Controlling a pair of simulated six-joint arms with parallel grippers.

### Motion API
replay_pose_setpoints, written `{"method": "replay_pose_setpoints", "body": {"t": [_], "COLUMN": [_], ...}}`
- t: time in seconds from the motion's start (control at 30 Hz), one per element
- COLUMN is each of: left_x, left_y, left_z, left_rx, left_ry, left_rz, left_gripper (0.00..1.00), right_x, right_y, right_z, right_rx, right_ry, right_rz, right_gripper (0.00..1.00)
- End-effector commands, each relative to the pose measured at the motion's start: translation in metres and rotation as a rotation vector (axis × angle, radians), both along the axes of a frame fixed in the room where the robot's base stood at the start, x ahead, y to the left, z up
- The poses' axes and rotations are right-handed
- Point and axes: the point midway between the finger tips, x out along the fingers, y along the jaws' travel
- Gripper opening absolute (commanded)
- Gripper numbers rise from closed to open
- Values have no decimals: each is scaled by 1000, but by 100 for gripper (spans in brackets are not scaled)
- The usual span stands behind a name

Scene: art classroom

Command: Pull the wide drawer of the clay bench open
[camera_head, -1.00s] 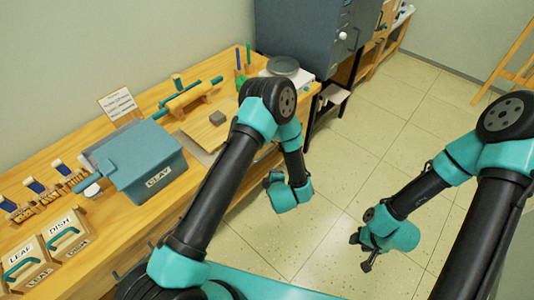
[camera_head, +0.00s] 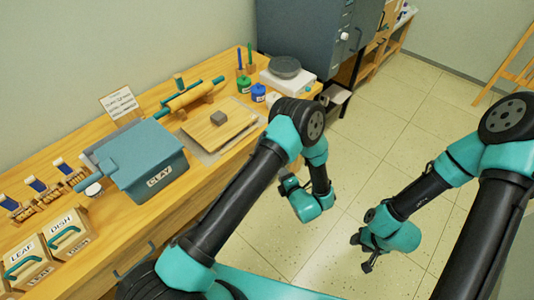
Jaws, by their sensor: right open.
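The clay bench (camera_head: 205,172) is a long wooden bench along the left wall. Its front face is seen steeply from above, and my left arm covers part of it. A dark bar handle (camera_head: 134,262) shows on the front near the bottom; I cannot tell whether it belongs to the wide drawer. No drawer visibly stands out. My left gripper (camera_head: 287,185) hangs over the floor just right of the bench front, apart from it; its fingers are too small to judge. My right gripper (camera_head: 362,256) is open and empty above the floor, farther right.
On the bench are a blue-grey CLAY box (camera_head: 150,165), a board with a grey block (camera_head: 219,118), a rolling pin (camera_head: 190,96), a scale (camera_head: 287,75), jars (camera_head: 258,92) and LEAF and DISH boxes (camera_head: 68,235). A dark cabinet (camera_head: 315,40) stands behind.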

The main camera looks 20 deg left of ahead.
Motion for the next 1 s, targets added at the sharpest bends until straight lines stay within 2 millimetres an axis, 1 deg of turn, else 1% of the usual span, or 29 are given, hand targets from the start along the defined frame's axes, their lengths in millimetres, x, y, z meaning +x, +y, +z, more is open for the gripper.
{"method": "replay_pose_setpoints", "body": {"t": [0.03,0.7,0.9,1.0], "left_x": [5,90,110,115], "left_y": [6,77,93,96], "left_z": [-2,-23,-27,-28], "left_rx": [0,0,0,0], "left_ry": [0,-1,-1,0], "left_rz": [5,4,2,0], "left_gripper": [37,37,37,37], "right_x": [0,0,0,0], "right_y": [0,0,0,0], "right_z": [0,0,0,0], "right_rx": [0,0,0,0], "right_ry": [0,0,0,0], "right_rz": [0,0,0,0], "right_gripper": [43,43,43,43]}}
